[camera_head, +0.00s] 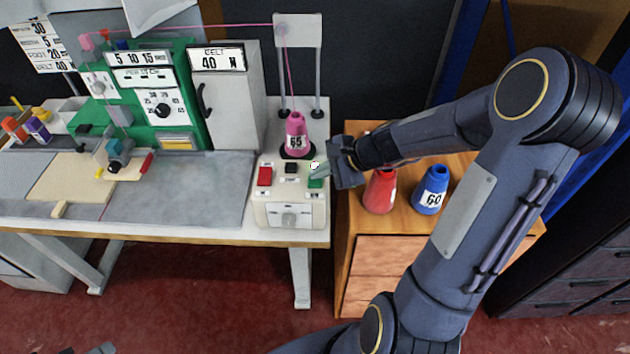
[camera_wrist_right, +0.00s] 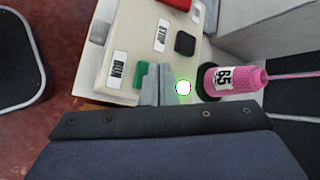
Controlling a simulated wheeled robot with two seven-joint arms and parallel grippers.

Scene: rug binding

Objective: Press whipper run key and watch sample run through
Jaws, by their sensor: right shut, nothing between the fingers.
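The control box (camera_head: 290,213) stands at the right end of the bench, with a red key (camera_head: 265,176), a black key (camera_head: 291,168) and a green key (camera_head: 315,183). In the right wrist view the green key (camera_wrist_right: 142,72) lies by the label RUN (camera_wrist_right: 117,70). My right gripper (camera_head: 319,172) is shut and empty, its fingertips at the green key; whether they press it is unclear. A round lamp (camera_wrist_right: 183,87) beside the fingers glows white with a green rim. A beige flat piece (camera_head: 75,177), perhaps the sample, lies at the left by a small teal-grey machine head (camera_head: 118,152). My left gripper is not in view.
A pink thread cone (camera_head: 296,138) marked 65 stands behind the box, its thread running up over a stand. Red (camera_head: 380,192) and blue (camera_head: 431,190) cones stand on the wooden cabinet under my right arm. The grey bench plate (camera_head: 205,185) is clear.

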